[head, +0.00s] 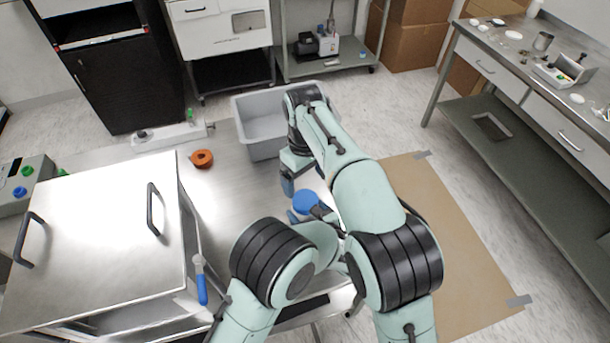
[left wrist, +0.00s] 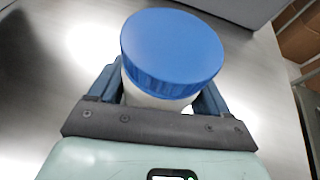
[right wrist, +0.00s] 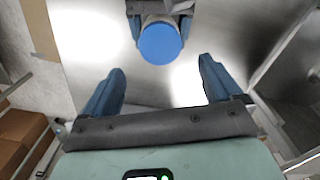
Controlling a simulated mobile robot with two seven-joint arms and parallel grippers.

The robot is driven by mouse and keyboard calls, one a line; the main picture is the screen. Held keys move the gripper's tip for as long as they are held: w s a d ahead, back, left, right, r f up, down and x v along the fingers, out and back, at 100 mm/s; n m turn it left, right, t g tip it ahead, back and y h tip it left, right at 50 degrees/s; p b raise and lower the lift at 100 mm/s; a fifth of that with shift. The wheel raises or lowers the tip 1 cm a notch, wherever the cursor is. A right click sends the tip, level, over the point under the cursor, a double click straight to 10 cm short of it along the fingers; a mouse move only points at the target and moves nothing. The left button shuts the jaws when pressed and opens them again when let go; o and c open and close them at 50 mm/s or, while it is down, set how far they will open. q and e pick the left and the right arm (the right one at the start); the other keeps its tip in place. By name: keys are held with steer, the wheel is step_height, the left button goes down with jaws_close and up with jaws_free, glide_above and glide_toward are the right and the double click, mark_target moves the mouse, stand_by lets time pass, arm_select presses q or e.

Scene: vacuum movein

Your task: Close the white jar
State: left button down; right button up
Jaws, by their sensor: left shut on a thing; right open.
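The white jar (left wrist: 150,97) has a blue lid (left wrist: 172,50) on top, and the lid hides most of the body. My left gripper (left wrist: 158,88) is shut around the jar's sides below the lid. In the head view the blue lid (head: 306,201) shows above the steel table, beside my left fingers (head: 293,216). My right gripper (head: 289,185) points down just behind the lid. In the right wrist view my right gripper (right wrist: 161,68) is open and empty, with the lid (right wrist: 160,44) beyond its fingertips, apart from them. I cannot tell how tightly the lid sits.
A grey bin (head: 262,142) stands at the back of the table. An orange ring (head: 203,158) lies left of it. A large steel box (head: 95,240) with black handles fills the left side. A blue-handled tool (head: 201,285) is at its right edge. Bare table lies between.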

mark_target(305, 199)
steer(key=shift+f, duration=0.1)
steer(key=shift+f, duration=3.95)
steer(key=shift+c, duration=0.2)
steer(key=c, duration=1)
steer(key=shift+c, duration=0.2)
steer(key=m, duration=1)
